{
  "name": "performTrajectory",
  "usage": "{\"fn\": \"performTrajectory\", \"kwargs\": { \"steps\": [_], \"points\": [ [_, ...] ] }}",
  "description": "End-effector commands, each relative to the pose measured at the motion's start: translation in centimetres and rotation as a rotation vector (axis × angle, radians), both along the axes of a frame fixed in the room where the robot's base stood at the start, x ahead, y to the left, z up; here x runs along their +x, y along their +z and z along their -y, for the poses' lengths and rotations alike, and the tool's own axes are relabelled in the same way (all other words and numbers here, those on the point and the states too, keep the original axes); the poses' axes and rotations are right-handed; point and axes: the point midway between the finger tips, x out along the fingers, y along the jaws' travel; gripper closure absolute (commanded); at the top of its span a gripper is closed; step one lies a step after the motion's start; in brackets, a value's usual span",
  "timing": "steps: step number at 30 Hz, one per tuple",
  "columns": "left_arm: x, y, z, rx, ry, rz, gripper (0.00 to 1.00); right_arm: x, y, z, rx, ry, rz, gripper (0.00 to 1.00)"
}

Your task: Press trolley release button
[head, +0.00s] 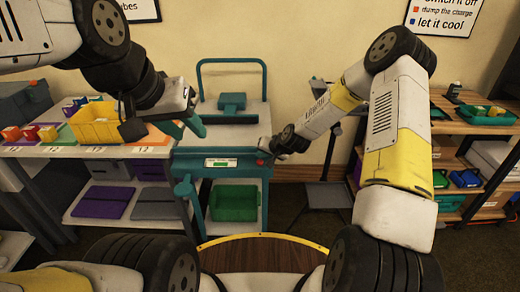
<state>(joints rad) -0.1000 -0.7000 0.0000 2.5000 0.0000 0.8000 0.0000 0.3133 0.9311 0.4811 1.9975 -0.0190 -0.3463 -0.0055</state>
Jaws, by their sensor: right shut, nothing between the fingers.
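The trolley (191,163) is teal and pale grey and stands in the middle of the head view. A small red button (261,162) shows at the right end of its teal front bar. My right gripper (266,150) is shut and empty, with its tip right beside the button. I cannot tell whether it touches, and it may hide part of the button. My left gripper (185,118) is over the gap between the left table and the trolley, near the trolley's left edge. Its fingers are too unclear to tell if they are open.
A table (60,152) on the left holds a yellow bin (97,124) and small coloured blocks. A teal block (232,101) sits on the trolley's top, and a green bin (234,203) on its lower shelf. Wooden shelving (462,128) with trays stands at right.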

Motion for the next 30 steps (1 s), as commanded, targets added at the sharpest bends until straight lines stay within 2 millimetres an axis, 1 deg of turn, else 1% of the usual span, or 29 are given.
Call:
{"fn": "performTrajectory", "kwargs": {
  "steps": [10, 19, 30],
  "points": [
    [0.0, 0.0, 0.0, 0.0, 0.0, 0.0, 0.64, 0.0, -0.03, 0.0, 0.0, 0.0, 0.0, 1.0],
    [0.0, 0.0, 0.0, 0.0, 0.0, 0.0, 0.64, -0.01, -0.83, -0.02, 0.0, 0.0, 0.0, 1.0],
    [0.0, 0.0, 0.0, 0.0, 0.0, 0.0, 0.64, -0.01, -0.86, -0.01, 0.0, 0.0, 0.0, 1.0]
  ]
}}
